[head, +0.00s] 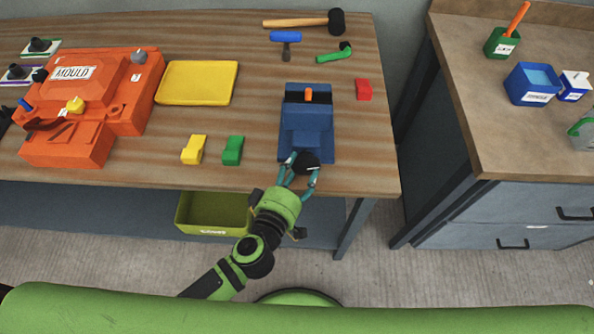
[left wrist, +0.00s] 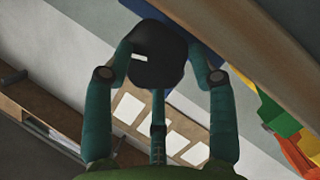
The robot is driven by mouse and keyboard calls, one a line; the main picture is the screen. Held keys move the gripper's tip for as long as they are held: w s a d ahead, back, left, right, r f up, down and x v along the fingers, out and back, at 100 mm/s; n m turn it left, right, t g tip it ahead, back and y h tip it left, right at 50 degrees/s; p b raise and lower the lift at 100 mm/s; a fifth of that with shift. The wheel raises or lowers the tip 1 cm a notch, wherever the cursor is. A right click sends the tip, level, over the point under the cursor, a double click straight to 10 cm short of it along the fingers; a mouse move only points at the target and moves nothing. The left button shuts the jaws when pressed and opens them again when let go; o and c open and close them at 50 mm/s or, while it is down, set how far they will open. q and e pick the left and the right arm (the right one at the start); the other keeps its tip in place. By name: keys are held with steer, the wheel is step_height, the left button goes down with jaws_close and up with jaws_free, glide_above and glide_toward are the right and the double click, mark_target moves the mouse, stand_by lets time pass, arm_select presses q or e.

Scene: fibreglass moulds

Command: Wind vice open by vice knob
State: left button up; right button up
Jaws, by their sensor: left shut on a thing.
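The blue vice (head: 306,128) stands on the wooden bench near its front right edge, with a small orange piece (head: 308,95) between its jaws at the back. The black vice knob (head: 307,162) is at the vice's front end, by the bench edge. My left gripper (head: 302,172) reaches in from the front and is shut on the knob. In the left wrist view the fingers of my left gripper (left wrist: 165,75) sit around the dark knob (left wrist: 158,52), which has a white mark on its face. My right gripper is not in view.
A red block (head: 364,90) lies right of the vice. Green (head: 233,150) and yellow (head: 194,150) blocks, a yellow tray (head: 197,83) and the orange mould (head: 108,95) are to the left. A mallet (head: 305,22) lies behind. A gap separates the second bench (head: 500,150).

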arm_select(q)
steer(key=shift+w+d+r, duration=0.15)
steer(key=shift+w+r, duration=0.05)
steer(key=shift+r, duration=0.3)
steer(key=o, duration=1.3)
steer(key=shift+o, duration=0.2)
steer(key=shift+w+d+f, duration=0.1)
steer(key=shift+d+f, duration=0.05)
steer(key=shift+f, duration=0.1)
steer(key=shift+s+f, duration=0.2)
steer(key=shift+s, duration=0.1)
steer(key=shift+s+a, duration=0.25)
steer(key=shift+s, duration=0.05)
steer(key=v, duration=0.7)
steer(key=shift+r, duration=0.2)
